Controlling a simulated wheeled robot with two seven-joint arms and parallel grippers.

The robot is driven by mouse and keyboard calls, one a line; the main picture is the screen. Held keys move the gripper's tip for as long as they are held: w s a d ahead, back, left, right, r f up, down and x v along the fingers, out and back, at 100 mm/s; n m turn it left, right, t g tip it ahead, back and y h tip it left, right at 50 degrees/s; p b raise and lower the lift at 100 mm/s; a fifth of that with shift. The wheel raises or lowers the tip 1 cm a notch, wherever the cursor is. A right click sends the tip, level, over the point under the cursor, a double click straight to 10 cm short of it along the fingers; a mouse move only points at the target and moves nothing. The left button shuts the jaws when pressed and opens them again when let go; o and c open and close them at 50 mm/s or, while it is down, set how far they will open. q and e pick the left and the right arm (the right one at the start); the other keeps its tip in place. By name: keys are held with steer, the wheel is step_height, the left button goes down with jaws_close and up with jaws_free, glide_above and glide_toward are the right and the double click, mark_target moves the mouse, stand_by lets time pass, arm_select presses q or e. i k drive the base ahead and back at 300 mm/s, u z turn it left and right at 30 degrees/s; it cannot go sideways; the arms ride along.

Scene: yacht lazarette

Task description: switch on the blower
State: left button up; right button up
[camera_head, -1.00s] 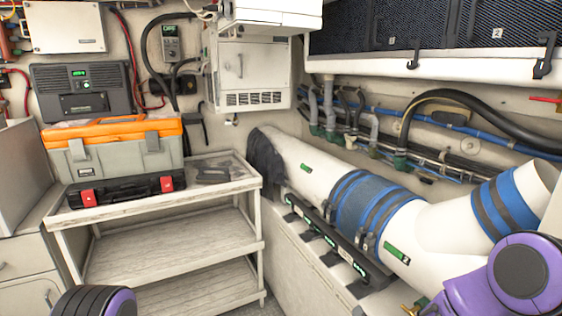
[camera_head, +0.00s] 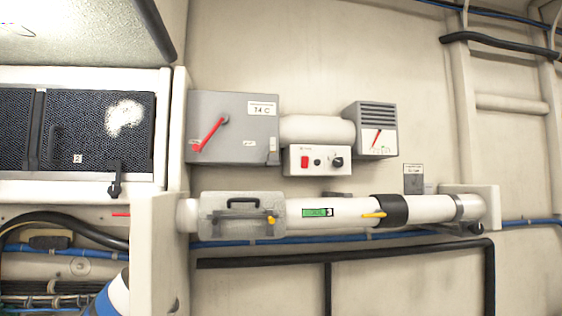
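A small white control box (camera_head: 316,160) is on the wall in the middle of the head view. It carries a red rocker switch (camera_head: 305,160), a small dark round part and a black knob (camera_head: 337,162). Above it is a white cylinder (camera_head: 317,131), which looks like the blower body. It sits between a grey box with a red lever (camera_head: 233,127) and a grey vented box with a small gauge (camera_head: 376,130). I cannot tell whether the switch is on or off. Neither of my grippers is in view.
A white pipe (camera_head: 348,212) runs below the control box, with a grey clamped cover (camera_head: 243,215), a green label, a yellow lever and a black sleeve. A black rail (camera_head: 350,254) lies lower. Netted lockers (camera_head: 97,135) are at the left.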

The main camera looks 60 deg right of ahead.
mark_target(304, 160)
steer(key=z, duration=2.4)
steer(key=k, duration=1.35)
steer(key=u, duration=0.6)
steer(key=i, duration=1.5)
steer(key=z, duration=0.7)
